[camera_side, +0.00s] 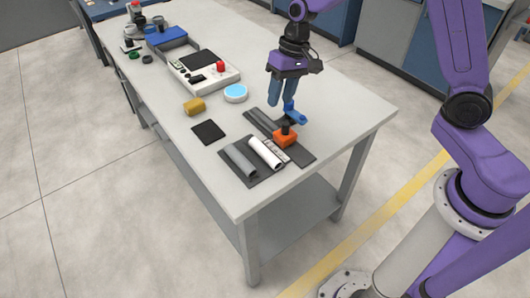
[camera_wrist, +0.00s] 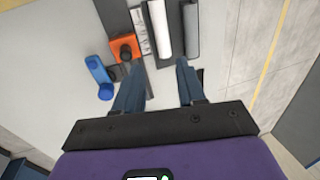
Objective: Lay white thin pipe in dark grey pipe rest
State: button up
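The white pipe (camera_side: 264,153) lies on a dark grey base near the front edge of the table, beside a grey pipe-shaped piece (camera_side: 238,161). In the wrist view the white pipe (camera_wrist: 160,28) and the grey piece (camera_wrist: 191,30) lie parallel, ahead of the fingers. A dark grey strip (camera_side: 262,121) lies behind the orange block; I cannot tell which dark grey piece is the pipe rest. My gripper (camera_side: 280,104) is above the table, behind the white pipe and apart from it. Its blue fingers are spread and empty in the wrist view (camera_wrist: 160,64).
An orange block (camera_side: 286,138) with a black knob stands right of the white pipe. A blue part (camera_side: 292,114) stands just behind it, close below my gripper. A black square (camera_side: 208,131), a yellow piece (camera_side: 194,106) and a round white-blue disc (camera_side: 235,93) lie farther left.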

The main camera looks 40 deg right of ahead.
send_over(266, 149)
jog(key=d, duration=0.2)
notch_tip(266, 149, down, 11)
jog(key=shift+s+r, duration=0.1)
jog(key=shift+r, duration=0.1)
jog(key=shift+x, duration=3.05)
jog(key=shift+a, duration=0.15)
grip_shut()
